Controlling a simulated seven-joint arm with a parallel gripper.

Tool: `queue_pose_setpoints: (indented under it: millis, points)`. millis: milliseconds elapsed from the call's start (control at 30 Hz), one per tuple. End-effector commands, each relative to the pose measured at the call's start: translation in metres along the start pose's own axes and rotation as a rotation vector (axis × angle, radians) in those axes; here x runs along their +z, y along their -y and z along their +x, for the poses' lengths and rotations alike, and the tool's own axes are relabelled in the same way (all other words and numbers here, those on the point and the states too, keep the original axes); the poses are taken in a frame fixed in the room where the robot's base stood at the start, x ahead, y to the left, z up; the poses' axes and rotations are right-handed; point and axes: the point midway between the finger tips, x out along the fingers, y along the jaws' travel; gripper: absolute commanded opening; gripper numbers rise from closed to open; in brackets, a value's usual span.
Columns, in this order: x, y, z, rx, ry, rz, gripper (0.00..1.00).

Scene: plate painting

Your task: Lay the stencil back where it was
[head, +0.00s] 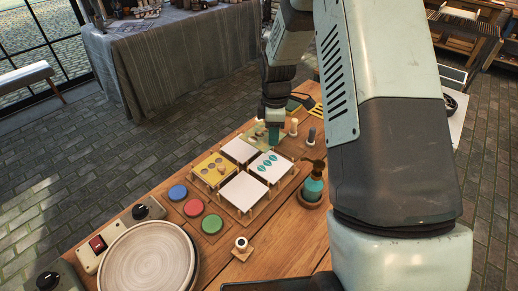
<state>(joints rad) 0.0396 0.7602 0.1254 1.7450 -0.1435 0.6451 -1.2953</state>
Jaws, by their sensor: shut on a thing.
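My gripper (273,138) points down over the far part of the wooden table, and its fingertips are small and partly hidden. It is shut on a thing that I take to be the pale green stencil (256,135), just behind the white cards. How high the stencil sits, and whether it touches what is under it, I cannot tell. A yellow stencil (207,162) with round grey holes and a knob lies at the left of the wooden rack (238,218). A white card with teal leaf shapes (263,171) lies at the rack's right.
Two blank white cards (239,150) (243,191) lie on the rack. Blue (178,193), red (193,208) and green (212,225) discs are at its front left.

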Motion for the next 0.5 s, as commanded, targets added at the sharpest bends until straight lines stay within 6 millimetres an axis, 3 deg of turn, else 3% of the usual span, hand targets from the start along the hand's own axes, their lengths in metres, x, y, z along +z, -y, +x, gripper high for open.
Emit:
queue_pose_setpoints:
  millis: [100,233,367,500]
  points:
    - [-0.032,-0.026,0.0,0.002,-0.001,-0.005,0.0]
    - [-0.058,-0.044,-0.002,0.001,0.0,-0.003,0.0]
    - [-0.072,-0.052,0.003,-0.002,0.0,0.001,0.0]
    - [-0.074,-0.052,0.029,-0.006,0.002,0.003,0.0]
